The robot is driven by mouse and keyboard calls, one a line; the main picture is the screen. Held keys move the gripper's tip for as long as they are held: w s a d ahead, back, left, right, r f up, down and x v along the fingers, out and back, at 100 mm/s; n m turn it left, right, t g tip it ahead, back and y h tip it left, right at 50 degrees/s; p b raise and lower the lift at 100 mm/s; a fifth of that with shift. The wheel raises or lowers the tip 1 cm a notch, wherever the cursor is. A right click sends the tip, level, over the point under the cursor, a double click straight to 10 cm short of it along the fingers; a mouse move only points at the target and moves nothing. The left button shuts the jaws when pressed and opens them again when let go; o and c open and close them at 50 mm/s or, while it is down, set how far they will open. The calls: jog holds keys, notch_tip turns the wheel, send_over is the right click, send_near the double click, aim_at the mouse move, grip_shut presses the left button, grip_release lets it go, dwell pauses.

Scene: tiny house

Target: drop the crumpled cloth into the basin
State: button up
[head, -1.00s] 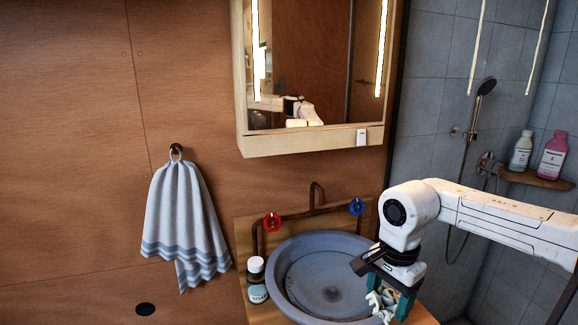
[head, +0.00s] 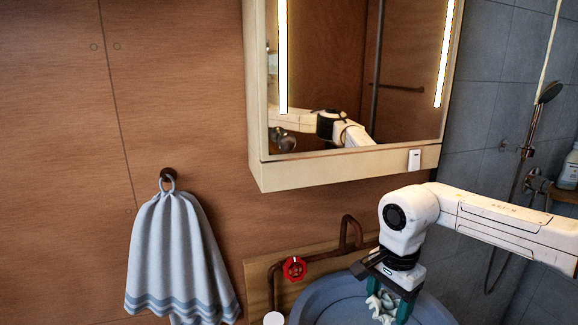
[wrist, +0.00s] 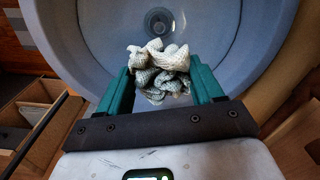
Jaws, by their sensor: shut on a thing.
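The basin (head: 322,300) is a round grey-blue bowl at the bottom of the head view, partly cut off by the frame edge. In the wrist view the basin (wrist: 85,50) fills the upper middle, with its drain (wrist: 158,20) at the top. My gripper (head: 388,296) is shut on the crumpled cloth (head: 381,305), a grey-white knitted bundle. In the wrist view my gripper (wrist: 160,85) has the cloth (wrist: 160,70) between its teal fingers, with the basin's interior behind it. The cloth's exact height above the basin floor cannot be told.
A mirror cabinet (head: 350,160) hangs above the basin. A red tap handle (head: 294,269) and a copper pipe (head: 345,232) stand behind it. A striped towel (head: 180,260) hangs on the wall at left. A white bottle cap (head: 273,318) shows at the bottom edge.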

aim_at(388, 301)
jog(key=shift+f+b, duration=1.3)
jog(key=shift+f, duration=1.1)
jog(key=o, duration=1)
jog(key=shift+r, duration=0.15)
notch_tip(388, 301, up, 10)
jog(key=shift+r+b, duration=0.25)
jog(key=shift+b, duration=0.1)
